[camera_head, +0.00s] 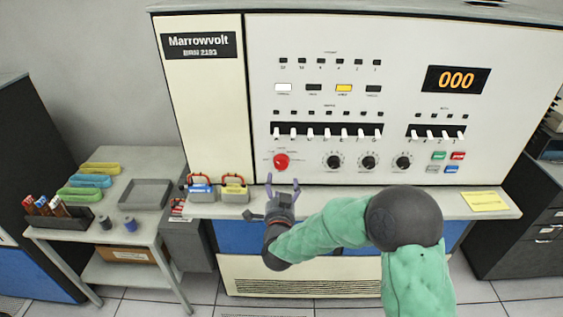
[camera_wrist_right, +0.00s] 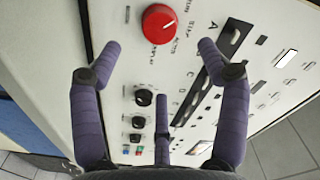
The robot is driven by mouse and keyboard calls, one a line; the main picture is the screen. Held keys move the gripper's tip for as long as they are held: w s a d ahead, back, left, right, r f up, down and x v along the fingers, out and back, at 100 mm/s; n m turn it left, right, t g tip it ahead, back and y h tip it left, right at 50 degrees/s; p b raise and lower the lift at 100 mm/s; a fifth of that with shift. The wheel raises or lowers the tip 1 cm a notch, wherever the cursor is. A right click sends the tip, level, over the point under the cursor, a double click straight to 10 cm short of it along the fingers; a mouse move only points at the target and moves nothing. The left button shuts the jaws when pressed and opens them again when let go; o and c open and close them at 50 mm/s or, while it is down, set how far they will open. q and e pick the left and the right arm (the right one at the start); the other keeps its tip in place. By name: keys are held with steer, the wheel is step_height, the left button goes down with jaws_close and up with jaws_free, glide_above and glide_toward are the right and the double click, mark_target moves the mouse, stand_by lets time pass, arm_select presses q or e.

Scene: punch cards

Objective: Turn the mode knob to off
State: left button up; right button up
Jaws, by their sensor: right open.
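The red knob (camera_head: 281,161) is on the white front panel, at the left end of the row of dials under the switches. It looks like the mode knob. It shows large at the top of the wrist view (camera_wrist_right: 160,24), with a white pointer mark and small printed words around it, too blurred to read surely. My right gripper (camera_head: 283,182) is open and empty, fingers pointing up toward the panel just below the red knob, apart from it. In the wrist view, the purple fingers (camera_wrist_right: 158,50) are spread below and to either side of the knob. My left gripper is out of view.
Black dials (camera_head: 369,162) sit right of the knob, with white switches (camera_head: 326,133) above. A yellow note (camera_head: 484,201) lies at the right. A side table (camera_head: 140,225) holds trays.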

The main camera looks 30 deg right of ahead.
mark_target(281, 165)
steer(key=x, duration=1)
steer(key=shift+w+f+b, duration=0.1)
steer(key=shift+b, duration=0.3)
steer(key=shift+a, duration=0.1)
steer(key=c, duration=1.2)
